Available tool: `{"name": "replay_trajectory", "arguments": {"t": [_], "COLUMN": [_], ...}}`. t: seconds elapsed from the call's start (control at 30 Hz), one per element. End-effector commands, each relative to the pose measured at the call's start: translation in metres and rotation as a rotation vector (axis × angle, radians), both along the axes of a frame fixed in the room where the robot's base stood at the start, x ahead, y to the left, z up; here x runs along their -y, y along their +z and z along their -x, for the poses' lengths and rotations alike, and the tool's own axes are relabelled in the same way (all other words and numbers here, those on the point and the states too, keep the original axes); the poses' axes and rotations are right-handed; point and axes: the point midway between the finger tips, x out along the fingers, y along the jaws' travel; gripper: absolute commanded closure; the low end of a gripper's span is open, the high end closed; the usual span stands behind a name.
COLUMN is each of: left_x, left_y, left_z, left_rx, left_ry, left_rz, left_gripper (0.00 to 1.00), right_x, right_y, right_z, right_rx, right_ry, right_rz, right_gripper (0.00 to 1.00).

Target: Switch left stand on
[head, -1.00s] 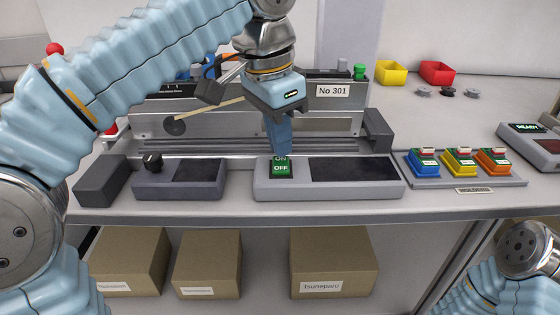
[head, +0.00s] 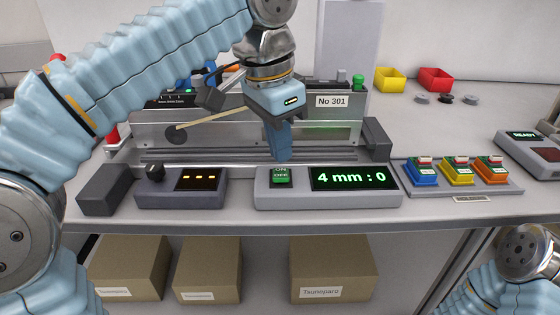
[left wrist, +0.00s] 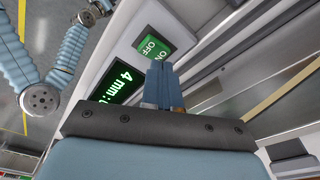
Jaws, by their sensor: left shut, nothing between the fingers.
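The left stand is a grey machine labelled No 301 (head: 332,101). At its front sits a grey switch box (head: 262,199) with a green ON/OFF rocker switch (head: 281,176). The box's display (head: 354,177) is lit and reads "4 mm : 0" in green. My left gripper (head: 283,157) is shut and empty, its fingertips pointing down just behind and above the switch. In the left wrist view the closed fingers (left wrist: 161,75) lie close to the switch (left wrist: 154,45); I cannot tell whether they touch it. My right gripper is not in view.
A knob box (head: 180,187) with a lit orange display stands to the left. A tray with blue, yellow and orange button units (head: 458,171) stands to the right. Cardboard boxes (head: 330,267) sit below the table. Red and yellow bins (head: 390,79) stand at the back.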

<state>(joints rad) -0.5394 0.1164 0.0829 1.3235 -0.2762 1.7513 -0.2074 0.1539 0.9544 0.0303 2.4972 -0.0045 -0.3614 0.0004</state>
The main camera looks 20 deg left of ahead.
Motion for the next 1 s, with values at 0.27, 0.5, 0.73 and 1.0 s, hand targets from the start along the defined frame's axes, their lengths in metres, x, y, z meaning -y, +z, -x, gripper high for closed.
{"name": "replay_trajectory", "arguments": {"t": [0.27,0.5,0.73,1.0], "left_x": [0.000,0.000,0.000,0.000], "left_y": [0.027,0.046,0.052,0.052], "left_z": [-0.001,-0.001,0.000,0.000], "left_rx": [0.001,0.001,0.000,0.001], "left_ry": [0.000,0.000,0.000,0.000], "left_rz": [0.001,0.001,0.000,0.001], "left_gripper": [1.00,1.00,1.00,1.00], "right_x": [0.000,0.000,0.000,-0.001], "right_y": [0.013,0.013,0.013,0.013], "right_z": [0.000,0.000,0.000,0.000], "right_rx": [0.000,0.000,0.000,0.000], "right_ry": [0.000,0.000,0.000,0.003], "right_rz": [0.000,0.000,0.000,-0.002], "right_gripper": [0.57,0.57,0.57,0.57]}}
